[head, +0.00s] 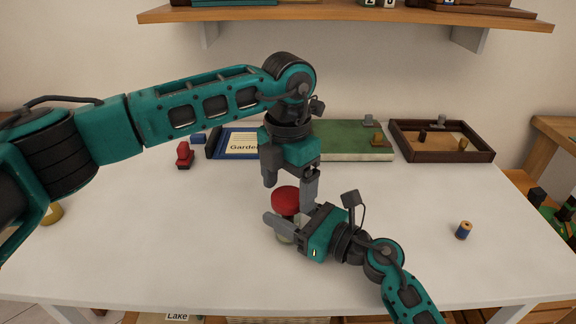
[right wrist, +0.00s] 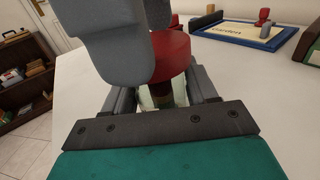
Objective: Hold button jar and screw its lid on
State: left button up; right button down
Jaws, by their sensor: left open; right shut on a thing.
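The button jar (head: 285,239) stands on the white table near its middle, mostly hidden; its glass body shows in the right wrist view (right wrist: 162,97). My right gripper (head: 290,228) is shut on the jar, with a finger on either side. The red lid (head: 285,197) is at the jar's mouth, and it also shows in the right wrist view (right wrist: 172,55). I cannot tell whether it is seated or threaded. My left gripper (head: 290,193) points down from above, open, with its fingers on either side of the lid. One left finger covers part of the lid in the right wrist view.
Behind are a red stamp (head: 184,155), a blue-framed "Garden" sign (head: 222,145), a green board (head: 345,141) and a dark-rimmed tray (head: 465,158) with small pegs. A blue spool (head: 463,231) stands at right. The table around the jar is clear.

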pick_arm(q)
jog(key=shift+f, duration=0.65)
jog(key=shift+c, duration=0.5)
jog(key=c, duration=1)
jog(key=o, duration=1.3)
jog(key=shift+c, duration=0.2)
jog(key=shift+r, duration=0.15)
notch_tip(320, 180, up, 12)
